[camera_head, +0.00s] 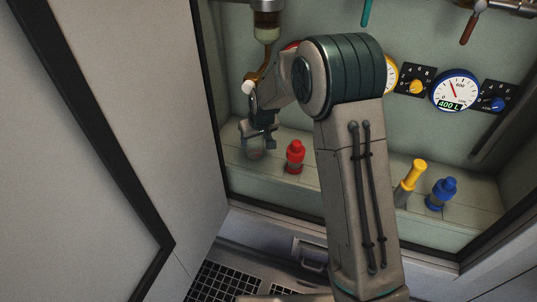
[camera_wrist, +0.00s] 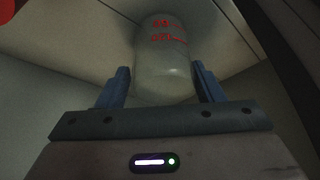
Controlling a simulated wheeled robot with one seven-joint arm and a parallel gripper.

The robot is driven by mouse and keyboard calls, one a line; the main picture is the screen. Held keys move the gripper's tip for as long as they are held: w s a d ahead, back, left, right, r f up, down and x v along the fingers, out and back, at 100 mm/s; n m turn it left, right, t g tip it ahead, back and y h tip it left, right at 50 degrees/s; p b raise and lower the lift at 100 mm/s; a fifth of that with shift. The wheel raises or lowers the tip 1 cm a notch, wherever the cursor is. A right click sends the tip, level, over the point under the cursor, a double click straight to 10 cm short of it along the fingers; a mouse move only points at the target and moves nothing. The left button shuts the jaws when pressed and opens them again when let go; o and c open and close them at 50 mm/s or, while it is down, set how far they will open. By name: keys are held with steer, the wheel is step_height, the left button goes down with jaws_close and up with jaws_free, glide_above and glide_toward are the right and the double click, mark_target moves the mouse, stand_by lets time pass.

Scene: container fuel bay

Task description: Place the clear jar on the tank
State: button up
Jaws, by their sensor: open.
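The clear jar (camera_wrist: 163,70) stands between the two blue fingers of my gripper (camera_wrist: 163,88) in the wrist view, with red markings on its side. The fingers are apart, with a gap visible on the right side of the jar. In the head view, my gripper (camera_head: 258,137) points down at the left of the recessed bay, and the jar (camera_head: 254,153) shows faintly beneath it on the ledge. I cannot tell for certain which part is the tank.
A red-capped item (camera_head: 295,157) stands close right of my gripper. A yellow handle (camera_head: 414,173) and a blue-capped item (camera_head: 441,194) are farther right. A glass-bodied fitting (camera_head: 266,27) hangs above. A round gauge (camera_head: 455,91) is on the back wall. The bay's frame edges its left side.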

steer(key=s+d+p, duration=0.1)
steer(key=s+d, duration=0.4)
steer(key=s, duration=0.6)
steer(key=s+d+r+m+g, duration=0.1)
steer(key=s+d+r, duration=0.3)
steer(key=s, duration=0.3)
steer(key=s+d+r+m+g+h, duration=0.1)
steer(key=s+d+r+m, duration=0.1)
steer(key=s+d+r, duration=0.2)
steer(key=s+d+r+m+g+h, duration=0.1)
steer(key=s+d+r, duration=0.4)
steer(key=s, duration=0.6)
steer(key=shift+r+m, duration=0.4)
steer(key=shift+r, duration=0.05)
